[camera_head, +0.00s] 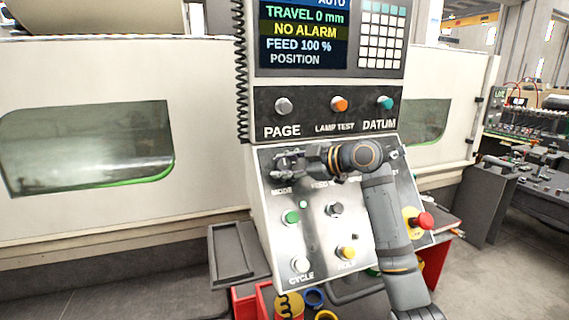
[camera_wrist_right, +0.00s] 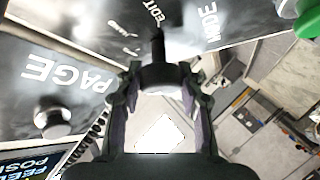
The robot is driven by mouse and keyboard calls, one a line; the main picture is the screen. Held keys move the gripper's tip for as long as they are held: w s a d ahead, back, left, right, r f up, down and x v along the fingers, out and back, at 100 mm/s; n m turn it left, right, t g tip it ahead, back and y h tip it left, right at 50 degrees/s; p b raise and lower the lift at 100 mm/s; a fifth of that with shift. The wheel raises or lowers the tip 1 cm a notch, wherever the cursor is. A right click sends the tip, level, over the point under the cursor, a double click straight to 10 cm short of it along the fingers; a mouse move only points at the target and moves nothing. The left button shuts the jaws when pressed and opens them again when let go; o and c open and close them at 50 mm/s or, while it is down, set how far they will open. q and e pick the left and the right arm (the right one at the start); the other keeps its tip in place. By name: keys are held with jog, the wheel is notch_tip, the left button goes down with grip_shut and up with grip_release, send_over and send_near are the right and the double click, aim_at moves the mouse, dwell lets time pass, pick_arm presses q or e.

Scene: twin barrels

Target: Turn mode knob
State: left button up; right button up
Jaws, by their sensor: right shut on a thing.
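The mode knob (camera_wrist_right: 158,76) is dark, with a narrow pointer. In the right wrist view it sits between the fingers of my right gripper (camera_wrist_right: 158,84), which is shut on it. In the head view my right gripper (camera_head: 283,163) is at the upper left of the sloped control panel (camera_head: 318,240), above the MODE label. There the fingers and wrist mostly hide the knob. The EDIT lettering shows near the pointer in the wrist view; other position marks are partly hidden. My left gripper is not in view.
The screen (camera_head: 303,35) reads AUTO, TRAVEL 0 mm, NO ALARM and FEED 100 %. A green button (camera_head: 291,217), a black knob (camera_head: 334,209), a yellow button (camera_head: 347,253) and a red emergency stop (camera_head: 425,221) are nearby. My right forearm crosses the panel's right side.

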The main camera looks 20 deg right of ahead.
jog(key=shift+f+g, duration=0.1)
jog(key=shift+g, duration=0.2)
jog(key=o, duration=1)
jog(key=shift+o, duration=0.8)
jog(key=shift+s, duration=0.1)
jog(key=v, duration=1.2)
jog(key=shift+a, duration=0.1)
